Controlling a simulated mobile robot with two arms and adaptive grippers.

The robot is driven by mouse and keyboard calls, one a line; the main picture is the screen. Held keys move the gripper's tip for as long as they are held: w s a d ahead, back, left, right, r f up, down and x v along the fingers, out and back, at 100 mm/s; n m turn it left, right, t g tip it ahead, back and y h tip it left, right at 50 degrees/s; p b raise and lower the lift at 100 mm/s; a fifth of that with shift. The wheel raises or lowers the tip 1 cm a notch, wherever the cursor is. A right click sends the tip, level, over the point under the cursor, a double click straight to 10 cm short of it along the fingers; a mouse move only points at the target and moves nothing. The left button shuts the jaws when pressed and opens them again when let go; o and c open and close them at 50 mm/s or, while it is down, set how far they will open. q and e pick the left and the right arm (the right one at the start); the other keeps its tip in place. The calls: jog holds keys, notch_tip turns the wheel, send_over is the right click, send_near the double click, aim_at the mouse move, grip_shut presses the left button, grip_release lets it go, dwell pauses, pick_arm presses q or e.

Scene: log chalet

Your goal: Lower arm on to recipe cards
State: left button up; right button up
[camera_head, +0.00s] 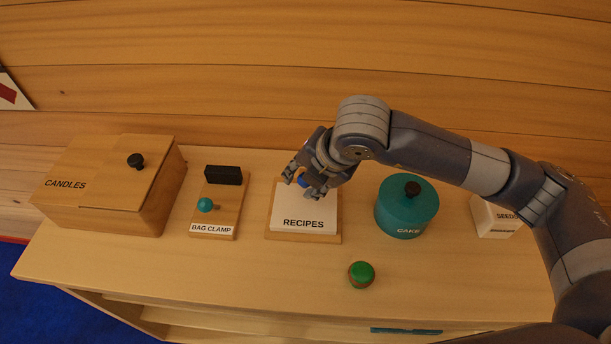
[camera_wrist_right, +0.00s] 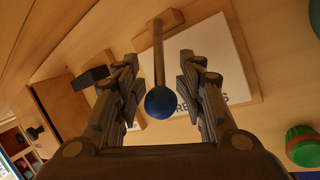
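The recipe cards (camera_head: 303,214) are a white stack marked RECIPES on a wooden base (camera_head: 338,239). In the right wrist view, the white cards (camera_wrist_right: 232,75) lie beyond my fingers. A thin wooden arm (camera_wrist_right: 158,55) runs from a wooden block at the base's edge to a blue ball (camera_wrist_right: 160,103). The ball looks large and near the wrist camera, so the arm seems raised off the cards. In the head view, the blue ball (camera_head: 302,181) shows between my fingers. My right gripper (camera_head: 303,184) is open, its fingers on both sides of the ball with visible gaps. My left gripper is not in view.
On the same table stand a wooden CANDLES box (camera_head: 105,185), a BAG CLAMP board (camera_head: 228,213), a teal CAKE tin (camera_head: 405,212) and a white SEEDS box (camera_head: 492,222). A green-topped round object (camera_head: 361,274) is near the front. The table's front left is clear.

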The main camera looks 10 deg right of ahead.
jog(key=v, duration=1.2)
